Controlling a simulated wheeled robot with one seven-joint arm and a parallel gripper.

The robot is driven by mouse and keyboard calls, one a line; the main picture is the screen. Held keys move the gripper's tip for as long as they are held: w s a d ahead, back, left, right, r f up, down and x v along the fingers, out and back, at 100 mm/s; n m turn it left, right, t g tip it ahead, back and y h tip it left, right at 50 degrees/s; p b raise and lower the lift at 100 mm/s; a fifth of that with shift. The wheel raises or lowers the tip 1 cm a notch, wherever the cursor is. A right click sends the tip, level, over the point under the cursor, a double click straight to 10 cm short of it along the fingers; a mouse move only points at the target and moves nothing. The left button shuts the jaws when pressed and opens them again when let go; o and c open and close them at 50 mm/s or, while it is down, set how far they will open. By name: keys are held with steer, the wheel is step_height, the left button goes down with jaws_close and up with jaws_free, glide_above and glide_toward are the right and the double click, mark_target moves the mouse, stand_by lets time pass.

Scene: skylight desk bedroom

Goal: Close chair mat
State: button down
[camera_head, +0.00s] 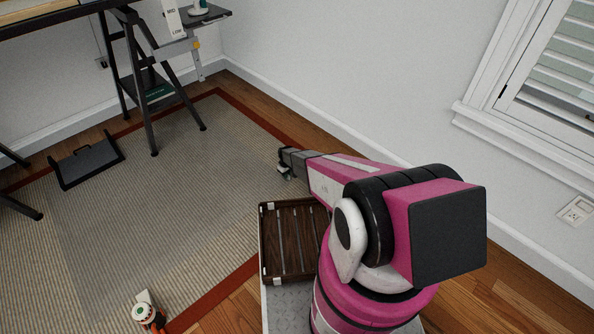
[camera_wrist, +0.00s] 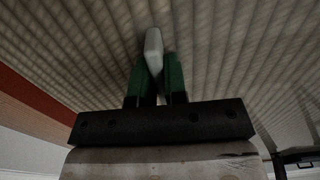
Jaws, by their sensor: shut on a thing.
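A darker, flat rectangular area lies on the ribbed beige rug and looks like the chair mat (camera_head: 150,215); its edges are faint. My gripper (camera_head: 284,168) is low over the right part of the rug, near the red border. In the wrist view, its two green fingers (camera_wrist: 156,78) are shut on a small pale grey piece (camera_wrist: 153,45) that sticks out past their tips. Ribbed floor covering fills the background there. I cannot tell whether the pale piece is part of the mat.
A black footrest (camera_head: 88,161) stands on the rug at the left, near the desk's dark legs (camera_head: 141,100). An orange-and-white item (camera_head: 147,314) is at the bottom. A slatted brown tray (camera_head: 265,245) is beside my arm. Walls bound the back and right; the rug's middle is clear.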

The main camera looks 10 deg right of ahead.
mark_target(263, 194)
steer(key=s+a, duration=0.3)
steer(key=a, duration=0.1)
steer(key=s+a, duration=0.4)
steer(key=a, duration=0.1)
steer(key=s+a, duration=0.3)
steer(key=a, duration=0.2)
steer(key=shift+s+a, duration=0.2)
steer(key=shift+s, duration=0.05)
steer(key=c, duration=1.2)
jaws_free()
steer(key=shift+s+a, duration=0.1)
steer(key=shift+o, duration=0.2)
steer(key=shift+r, duration=0.15)
steer(key=shift+r, duration=0.3)
step_height(263, 194, up, 10)
